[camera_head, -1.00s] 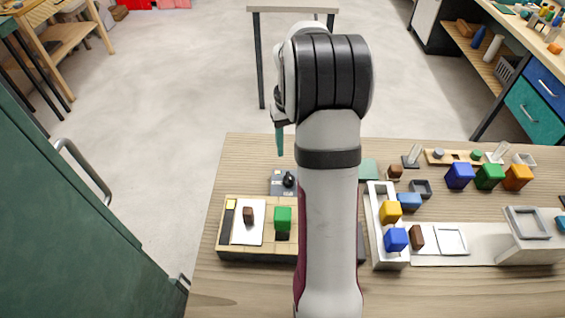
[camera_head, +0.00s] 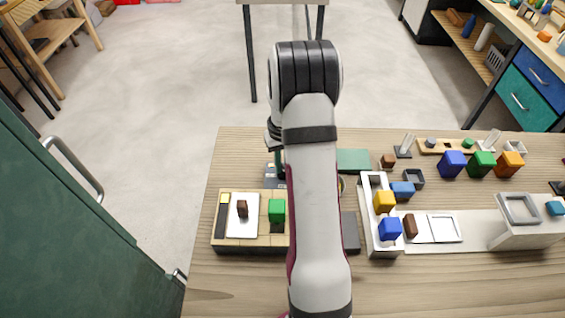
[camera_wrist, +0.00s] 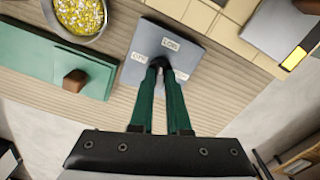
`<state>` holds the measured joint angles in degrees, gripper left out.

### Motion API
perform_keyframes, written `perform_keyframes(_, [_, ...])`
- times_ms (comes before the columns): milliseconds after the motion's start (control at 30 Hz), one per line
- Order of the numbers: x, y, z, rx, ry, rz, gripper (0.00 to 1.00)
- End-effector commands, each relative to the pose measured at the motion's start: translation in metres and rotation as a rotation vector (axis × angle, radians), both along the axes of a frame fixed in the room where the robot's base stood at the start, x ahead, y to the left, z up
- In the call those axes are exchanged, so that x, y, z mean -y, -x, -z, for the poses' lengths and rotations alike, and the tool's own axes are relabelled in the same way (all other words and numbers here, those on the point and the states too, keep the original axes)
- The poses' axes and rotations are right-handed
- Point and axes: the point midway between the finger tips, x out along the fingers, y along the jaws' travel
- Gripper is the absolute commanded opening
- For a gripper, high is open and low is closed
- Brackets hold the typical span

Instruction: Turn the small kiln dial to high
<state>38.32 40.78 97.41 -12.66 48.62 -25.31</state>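The kiln dial is a grey plate (camera_wrist: 190,50) with white labels around a small black knob (camera_wrist: 159,62). The top label seems to read LOW; the left and right ones are too small or covered to read surely. In the head view the plate (camera_head: 270,181) is mostly hidden behind my arm. My gripper (camera_wrist: 160,70) has its two green fingers close together, tips at the knob, one on each side. A narrow gap shows between them; whether they press on the knob is unclear. The gripper also shows in the head view (camera_head: 279,168), partly covered.
A wooden tray (camera_head: 217,232) with a white card and a green block (camera_head: 277,210) lies just in front of the dial. A green slab (camera_wrist: 60,65) with a brown block and a bowl of yellow bits (camera_wrist: 80,14) are nearby. Several coloured blocks stand to the right.

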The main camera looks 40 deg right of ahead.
Motion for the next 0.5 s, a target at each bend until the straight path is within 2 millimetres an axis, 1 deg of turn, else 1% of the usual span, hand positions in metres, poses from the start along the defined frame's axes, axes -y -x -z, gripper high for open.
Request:
perform_keyframes(67, [-0.0001,0.0,-0.0001,0.0,0.0,0.0,0.0])
perform_keyframes(500, [-0.0001,-0.0002,-0.0004,0.0,0.0,0.022,0.0])
